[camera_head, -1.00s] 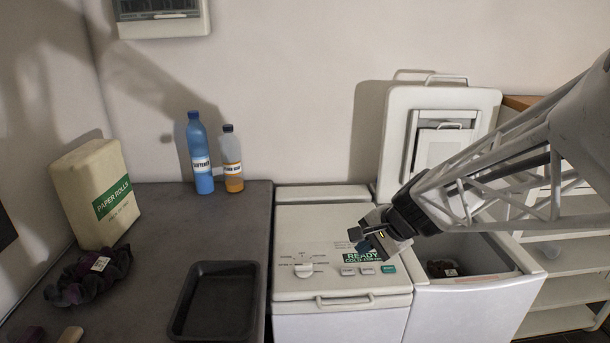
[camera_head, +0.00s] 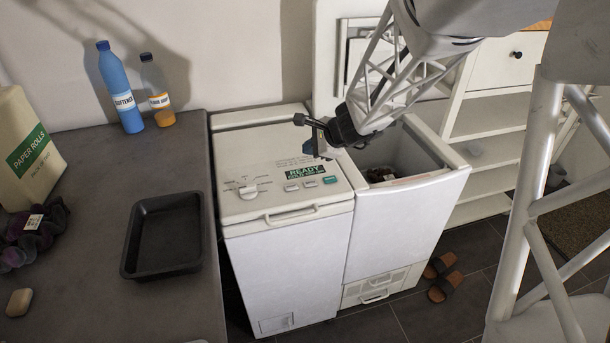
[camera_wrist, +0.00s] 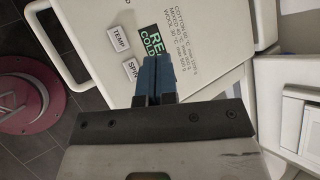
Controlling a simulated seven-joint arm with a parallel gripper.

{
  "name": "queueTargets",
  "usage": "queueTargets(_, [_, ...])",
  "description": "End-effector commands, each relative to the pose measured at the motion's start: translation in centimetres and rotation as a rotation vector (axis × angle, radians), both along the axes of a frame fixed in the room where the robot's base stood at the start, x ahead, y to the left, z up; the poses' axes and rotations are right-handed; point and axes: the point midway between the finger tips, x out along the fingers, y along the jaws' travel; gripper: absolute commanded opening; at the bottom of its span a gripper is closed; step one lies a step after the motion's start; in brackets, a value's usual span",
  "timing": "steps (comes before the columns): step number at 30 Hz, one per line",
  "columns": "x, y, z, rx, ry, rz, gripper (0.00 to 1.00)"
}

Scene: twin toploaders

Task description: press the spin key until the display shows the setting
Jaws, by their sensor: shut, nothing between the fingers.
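The spin key (camera_wrist: 131,68) is a small light key marked SPIN, beside the TEMP key (camera_wrist: 119,35) in the wrist view. In the head view the spin key (camera_head: 310,184) is the middle of three keys on the left toploader's panel. The dark green display (camera_head: 305,172) reads READY, with a smaller line starting COLD below. My gripper (camera_head: 325,155) is over the panel, by the display's right end, apart from the keys as far as I can tell. Its blue fingers (camera_wrist: 156,62) are shut and empty, hiding part of the display in the wrist view.
A dial (camera_head: 248,191) sits left of the keys. The right toploader (camera_head: 405,190) stands open with dark laundry inside. The counter at left holds a black tray (camera_head: 163,232), two bottles (camera_head: 121,88), paper rolls (camera_head: 28,150) and a scrunchie. Brown slippers (camera_head: 443,280) lie on the floor.

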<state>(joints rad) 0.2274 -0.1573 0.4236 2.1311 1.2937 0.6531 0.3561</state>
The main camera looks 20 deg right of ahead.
Motion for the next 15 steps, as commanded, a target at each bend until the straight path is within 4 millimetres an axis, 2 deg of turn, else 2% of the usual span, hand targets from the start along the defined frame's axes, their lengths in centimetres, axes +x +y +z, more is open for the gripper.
queueTargets(8, [0.0,0.0,-0.1,-0.001,0.0,0.001,0.0])
queueTargets(15, [0.0,0.0,-1.0,0.0,0.001,0.002,0.0])
